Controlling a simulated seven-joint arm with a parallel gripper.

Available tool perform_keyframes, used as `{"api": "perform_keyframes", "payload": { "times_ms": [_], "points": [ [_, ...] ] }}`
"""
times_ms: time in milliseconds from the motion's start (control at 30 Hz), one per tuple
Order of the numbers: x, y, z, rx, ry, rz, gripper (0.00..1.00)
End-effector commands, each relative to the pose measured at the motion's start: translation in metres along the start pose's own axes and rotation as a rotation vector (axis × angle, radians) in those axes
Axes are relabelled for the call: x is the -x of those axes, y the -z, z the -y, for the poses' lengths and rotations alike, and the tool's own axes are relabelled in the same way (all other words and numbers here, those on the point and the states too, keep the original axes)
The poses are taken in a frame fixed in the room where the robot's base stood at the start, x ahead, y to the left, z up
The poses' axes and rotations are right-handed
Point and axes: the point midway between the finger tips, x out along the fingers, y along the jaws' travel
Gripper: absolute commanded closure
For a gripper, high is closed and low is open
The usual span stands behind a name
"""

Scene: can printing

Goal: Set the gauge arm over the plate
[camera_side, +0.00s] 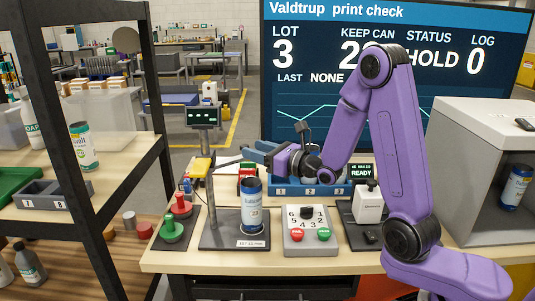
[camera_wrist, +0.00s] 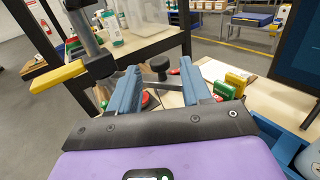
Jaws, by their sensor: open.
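The gauge stand has an upright post (camera_side: 209,205), a small display on top and a yellow block (camera_side: 200,167) on a collar. The dark plate (camera_side: 222,238) carries a blue and white can (camera_side: 252,210), upright. My gripper is open, beside the post and above the can. The wrist view shows the yellow block (camera_wrist: 58,77) left of my blue fingers (camera_wrist: 160,88). A dark knob (camera_wrist: 159,64) shows between them; I cannot tell whether anything touches.
Red (camera_side: 180,207) and green (camera_side: 172,230) knobbed stamps stand left of the plate. A numbered dial box (camera_side: 308,240) with red and green buttons stands right. A blue numbered rack (camera_side: 325,191) lies behind. A shelf (camera_side: 105,178) is at left, a grey cabinet (camera_side: 475,150) at right.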

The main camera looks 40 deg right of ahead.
Motion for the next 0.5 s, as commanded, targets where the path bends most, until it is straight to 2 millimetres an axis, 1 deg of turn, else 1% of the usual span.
{"api": "perform_keyframes", "payload": {
  "times_ms": [500],
  "points": [
    [0.019,0.000,0.000,-0.001,0.002,0.001,0.52]
  ]
}}
